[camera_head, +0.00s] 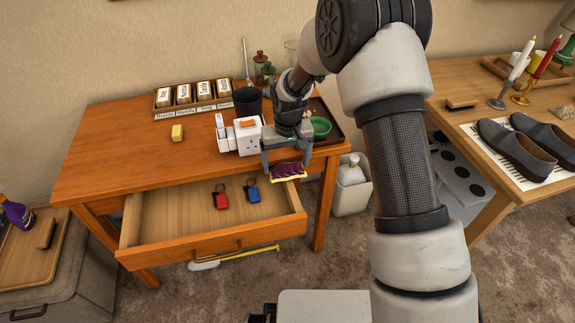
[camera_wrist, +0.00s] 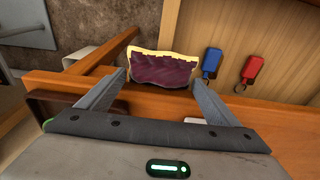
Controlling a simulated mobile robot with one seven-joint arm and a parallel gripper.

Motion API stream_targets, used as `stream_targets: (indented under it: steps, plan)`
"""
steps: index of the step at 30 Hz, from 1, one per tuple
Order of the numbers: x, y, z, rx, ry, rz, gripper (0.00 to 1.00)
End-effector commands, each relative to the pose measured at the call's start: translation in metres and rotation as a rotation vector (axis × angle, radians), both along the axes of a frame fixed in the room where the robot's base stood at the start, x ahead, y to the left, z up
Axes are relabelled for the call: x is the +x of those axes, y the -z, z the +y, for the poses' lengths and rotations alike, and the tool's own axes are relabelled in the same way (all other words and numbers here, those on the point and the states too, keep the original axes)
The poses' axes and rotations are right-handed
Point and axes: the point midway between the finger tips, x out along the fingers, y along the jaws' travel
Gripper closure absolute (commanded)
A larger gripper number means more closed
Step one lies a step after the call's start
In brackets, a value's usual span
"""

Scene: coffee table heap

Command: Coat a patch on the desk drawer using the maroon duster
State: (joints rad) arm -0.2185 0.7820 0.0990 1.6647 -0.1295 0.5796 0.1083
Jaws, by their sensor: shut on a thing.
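The maroon duster (camera_head: 287,171) has a dark maroon face and a pale yellow edge. My gripper (camera_head: 284,172) is shut on it and holds it near the right end of the open desk drawer (camera_head: 160,210). In the wrist view the duster (camera_wrist: 162,70) sits between the two fingertips (camera_wrist: 160,82), its maroon face showing. I cannot tell whether it touches the drawer's right wall. The drawer is pulled out of the wooden desk (camera_head: 120,150). No coated patch can be made out on the drawer.
A red key fob (camera_head: 221,200) and a blue key fob (camera_head: 252,193) lie inside the drawer. A yellow block (camera_head: 177,132), a white socket box (camera_head: 247,136), a dark cup (camera_head: 247,102) and a green bowl (camera_head: 320,127) stand on the desktop. The drawer's left part is bare.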

Motion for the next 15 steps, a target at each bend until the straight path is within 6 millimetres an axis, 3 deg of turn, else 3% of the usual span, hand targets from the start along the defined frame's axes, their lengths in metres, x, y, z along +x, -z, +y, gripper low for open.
stream_targets:
  steps: [1, 4, 10, 15]
  plan:
    - [0.018, -0.008, 0.005, 0.013, 0.0, -0.043, 0.39]
    - [0.022, -0.008, 0.006, 0.014, 0.0, -0.044, 0.39]
    - [0.021, -0.011, 0.006, 0.013, -0.001, -0.044, 0.39]
    - [0.009, -0.013, 0.002, 0.013, -0.002, -0.047, 0.39]
